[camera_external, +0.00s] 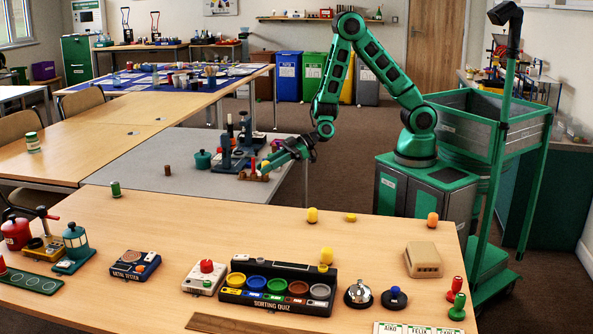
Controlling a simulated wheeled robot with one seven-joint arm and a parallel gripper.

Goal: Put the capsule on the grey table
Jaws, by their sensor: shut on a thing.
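My gripper (272,164) reaches from the right over the right part of the grey table (135,167), low above its top. It is shut on a small yellow piece (264,166), which looks like the capsule. The piece is too small and too covered by the fingers to show its full shape or whether it touches anything below. A low brown block (254,177) with small coloured parts lies right beneath and beside the fingertips.
A dark blue-green press (226,153), a green pot (203,159) and a brown cylinder (168,171) stand on the grey table. Its left and front parts are clear. The wooden front table (180,225) holds a sorting quiz box (277,302) and several small yellow and orange pieces.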

